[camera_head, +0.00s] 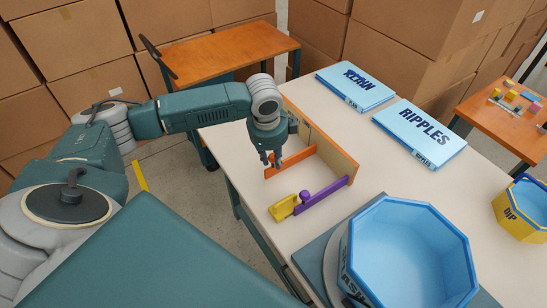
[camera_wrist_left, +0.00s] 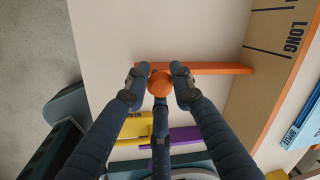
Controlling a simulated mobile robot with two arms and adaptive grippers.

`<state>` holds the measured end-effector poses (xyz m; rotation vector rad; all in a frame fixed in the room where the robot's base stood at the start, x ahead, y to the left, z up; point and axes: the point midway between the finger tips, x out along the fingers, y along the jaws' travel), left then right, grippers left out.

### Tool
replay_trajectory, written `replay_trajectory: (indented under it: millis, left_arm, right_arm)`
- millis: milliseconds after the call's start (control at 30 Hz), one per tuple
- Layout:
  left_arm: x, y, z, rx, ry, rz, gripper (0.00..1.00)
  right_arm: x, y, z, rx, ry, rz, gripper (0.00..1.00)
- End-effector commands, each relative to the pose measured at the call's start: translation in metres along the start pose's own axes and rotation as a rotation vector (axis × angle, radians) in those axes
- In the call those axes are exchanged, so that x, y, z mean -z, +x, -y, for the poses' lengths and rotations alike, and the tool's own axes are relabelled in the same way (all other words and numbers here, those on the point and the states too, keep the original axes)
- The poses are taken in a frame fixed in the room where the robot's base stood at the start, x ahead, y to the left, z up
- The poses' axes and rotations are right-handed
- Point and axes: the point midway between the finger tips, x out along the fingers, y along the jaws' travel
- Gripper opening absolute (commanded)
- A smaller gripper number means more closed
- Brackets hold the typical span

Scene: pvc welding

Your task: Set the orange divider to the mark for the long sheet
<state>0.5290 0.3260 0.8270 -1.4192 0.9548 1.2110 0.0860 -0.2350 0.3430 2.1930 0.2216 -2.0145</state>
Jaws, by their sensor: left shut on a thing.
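The orange divider (camera_head: 290,162) lies on the white table, its one end at the wooden board (camera_head: 338,152). My left gripper (camera_head: 272,162) is above it, and in the left wrist view (camera_wrist_left: 160,88) its three fingers close around the divider's round orange knob (camera_wrist_left: 160,83). The orange bar (camera_wrist_left: 215,68) reaches right to the board (camera_wrist_left: 262,85). A dark mark line (camera_wrist_left: 268,51) beside the word LONG (camera_wrist_left: 293,37) shows on the board, slightly above the bar's end in that view. My right gripper is not in view.
A purple divider (camera_head: 328,194) and a yellow block (camera_head: 283,208) stand nearer the table's front. Two light-blue boxes (camera_head: 355,87) (camera_head: 420,133) lie behind the board. A large blue octagonal bin (camera_head: 410,255) fills the near right.

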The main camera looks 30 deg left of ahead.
Motion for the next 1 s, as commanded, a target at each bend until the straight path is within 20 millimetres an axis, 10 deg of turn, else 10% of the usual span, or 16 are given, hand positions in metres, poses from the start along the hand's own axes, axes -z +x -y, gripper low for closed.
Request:
replay_trajectory:
  millis: [500, 533, 600, 1000]
  left_arm:
    - [-0.029, 0.003, 0.019, 0.003, -0.003, 0.001, 0.00]
    - [-0.029, 0.003, 0.019, 0.003, -0.002, 0.001, 0.27]
    - [-0.029, 0.003, 0.019, 0.002, -0.002, 0.001, 0.41]
    - [-0.029, -0.004, 0.020, 0.003, -0.002, 0.001, 0.42]
  right_arm:
    - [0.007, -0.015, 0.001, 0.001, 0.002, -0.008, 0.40]
    - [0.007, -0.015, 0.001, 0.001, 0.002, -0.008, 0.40]
    - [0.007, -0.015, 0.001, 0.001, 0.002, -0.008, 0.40]
    - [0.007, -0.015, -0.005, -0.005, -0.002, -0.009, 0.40]
